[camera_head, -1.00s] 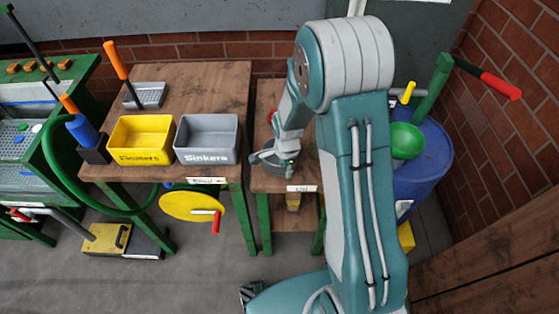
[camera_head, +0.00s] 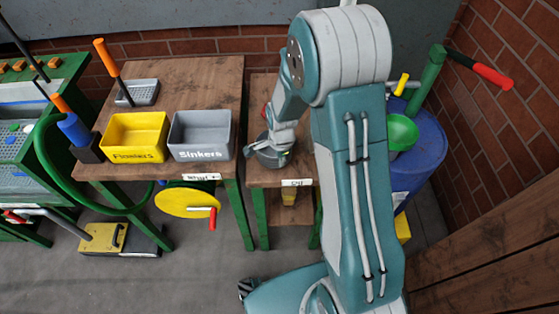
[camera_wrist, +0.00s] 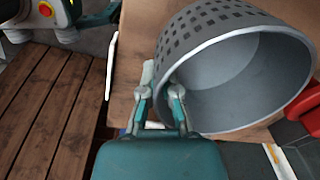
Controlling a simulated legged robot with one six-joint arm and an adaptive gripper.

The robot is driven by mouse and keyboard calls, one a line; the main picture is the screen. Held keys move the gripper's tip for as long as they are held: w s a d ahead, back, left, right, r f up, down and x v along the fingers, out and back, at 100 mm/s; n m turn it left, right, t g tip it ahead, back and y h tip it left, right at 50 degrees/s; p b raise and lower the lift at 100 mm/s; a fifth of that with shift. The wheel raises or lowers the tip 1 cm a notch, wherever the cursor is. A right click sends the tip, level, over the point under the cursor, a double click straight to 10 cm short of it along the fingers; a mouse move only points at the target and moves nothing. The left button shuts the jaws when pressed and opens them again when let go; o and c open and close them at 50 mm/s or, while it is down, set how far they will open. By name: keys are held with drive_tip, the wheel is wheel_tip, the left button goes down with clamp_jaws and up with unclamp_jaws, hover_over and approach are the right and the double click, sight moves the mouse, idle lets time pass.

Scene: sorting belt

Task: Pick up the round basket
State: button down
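The round basket (camera_wrist: 205,38) is grey with square holes in its wall. It stands on the small wooden table, and in the head view the basket (camera_head: 268,158) is partly hidden by my wrist. In the wrist view its mouth faces the camera. My gripper (camera_wrist: 159,93) is at the basket's left rim in that view. One finger is outside the wall and the other overlaps the rim at the mouth. A gap shows between the fingertips, and I see no firm grip on the wall. In the head view my gripper (camera_head: 281,150) is down at the basket.
A yellow bin (camera_head: 135,155) and a grey bin (camera_head: 201,153) stand on the table to the left. A red object (camera_wrist: 291,113) is close to the basket's right side. A blue barrel (camera_head: 428,150) with a green funnel (camera_head: 402,133) stands to the right. A brick wall is behind.

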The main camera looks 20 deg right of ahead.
drive_tip(key=s+r, duration=1.1)
drive_tip(key=s, duration=0.3)
drive_tip(key=shift+r, duration=0.4)
idle(0.7)
